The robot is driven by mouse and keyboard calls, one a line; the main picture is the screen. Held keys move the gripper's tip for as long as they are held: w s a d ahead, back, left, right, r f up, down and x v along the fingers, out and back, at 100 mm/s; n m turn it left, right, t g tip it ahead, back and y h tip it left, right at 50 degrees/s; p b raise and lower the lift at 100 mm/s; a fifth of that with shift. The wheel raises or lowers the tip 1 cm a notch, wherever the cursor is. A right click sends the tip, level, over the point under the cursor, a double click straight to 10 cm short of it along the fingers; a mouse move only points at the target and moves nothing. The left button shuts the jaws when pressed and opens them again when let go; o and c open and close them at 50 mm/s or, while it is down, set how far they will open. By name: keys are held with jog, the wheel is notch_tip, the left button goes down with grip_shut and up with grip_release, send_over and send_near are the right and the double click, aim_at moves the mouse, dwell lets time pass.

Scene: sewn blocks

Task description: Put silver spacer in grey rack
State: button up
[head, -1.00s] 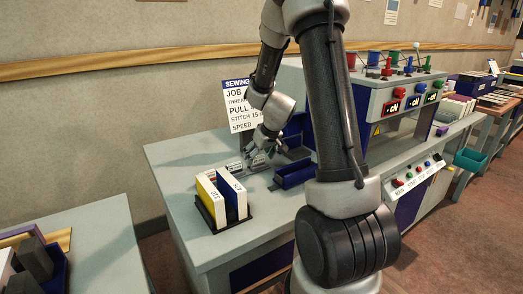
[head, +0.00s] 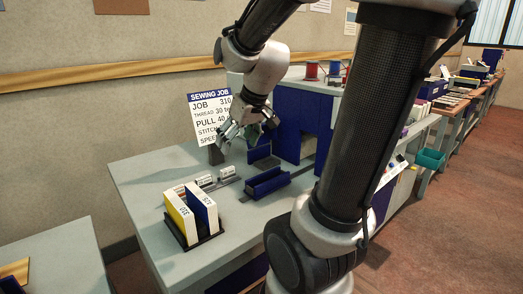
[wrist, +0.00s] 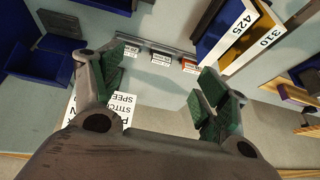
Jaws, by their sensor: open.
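A narrow grey rack (head: 215,186) lies on the grey table behind the black holder; it also shows as a grey rail in the wrist view (wrist: 172,51). Small labelled blocks stand along it: two white-fronted ones (head: 204,180) (head: 227,172) in the head view, and a third with an orange-red part (wrist: 189,65) in the wrist view. I cannot tell which piece, if any, is the silver spacer. My gripper (head: 236,137) hangs above the table, apart from the rack. Its green-padded fingers (wrist: 160,88) are wide apart with nothing between them.
A black holder (head: 203,240) with yellow and blue white-edged boards stands at the front. A blue tray (head: 267,183) lies to the right of the rack. A sewing job sign (head: 211,115) stands behind, near my gripper. The front right of the table is clear.

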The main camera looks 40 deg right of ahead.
jog(key=s+a+r+g, duration=0.1)
jog(key=s+r, duration=0.1)
jog(key=s, duration=1.2)
jog(key=shift+s+a+r+m+h, duration=0.2)
jog(key=shift+s+a+m+h, duration=0.1)
jog(key=shift+s+h, duration=0.1)
